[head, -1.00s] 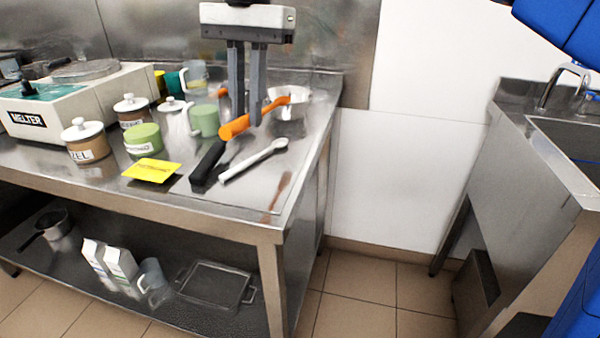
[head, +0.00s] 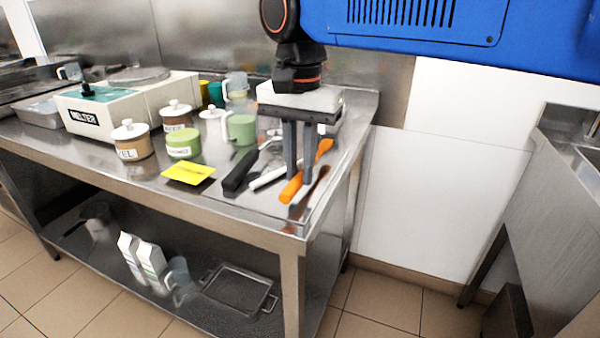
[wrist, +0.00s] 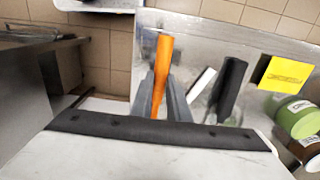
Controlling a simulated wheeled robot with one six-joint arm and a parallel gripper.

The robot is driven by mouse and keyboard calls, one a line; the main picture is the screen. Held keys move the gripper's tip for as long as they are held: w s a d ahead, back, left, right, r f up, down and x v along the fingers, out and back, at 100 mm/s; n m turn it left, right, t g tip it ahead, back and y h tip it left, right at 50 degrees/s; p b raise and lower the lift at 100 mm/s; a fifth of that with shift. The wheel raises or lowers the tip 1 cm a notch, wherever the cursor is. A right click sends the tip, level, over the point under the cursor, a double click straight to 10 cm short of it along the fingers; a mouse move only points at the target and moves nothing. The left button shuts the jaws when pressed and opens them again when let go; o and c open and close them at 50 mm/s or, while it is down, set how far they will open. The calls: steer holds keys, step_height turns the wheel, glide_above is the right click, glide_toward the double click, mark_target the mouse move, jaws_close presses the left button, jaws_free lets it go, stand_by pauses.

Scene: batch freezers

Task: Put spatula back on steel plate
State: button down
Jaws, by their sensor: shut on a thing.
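The orange spatula (head: 291,190) is held between the fingers of my gripper (head: 300,178), which points down over the front right corner of the steel worktop. In the wrist view the spatula (wrist: 163,70) stands out beyond the fingers (wrist: 159,88). A reddish reflection lies just below it in the head view, so it seems to hang slightly above the steel. The bare steel surface (head: 262,207) is under and around it. I cannot make out a separate plate edge clearly. The spatula's far end is partly behind my fingers.
A black-handled tool (head: 238,172) and a white spoon (head: 268,178) lie close left of the spatula. The table's right edge is close by.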

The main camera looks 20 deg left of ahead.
steer(key=shift+f, duration=0.7)
steer(key=shift+f, duration=0.15)
steer(key=c, duration=1.7)
jaws_free()
step_height(320, 180, up, 12)
steer(key=shift+r, duration=0.15)
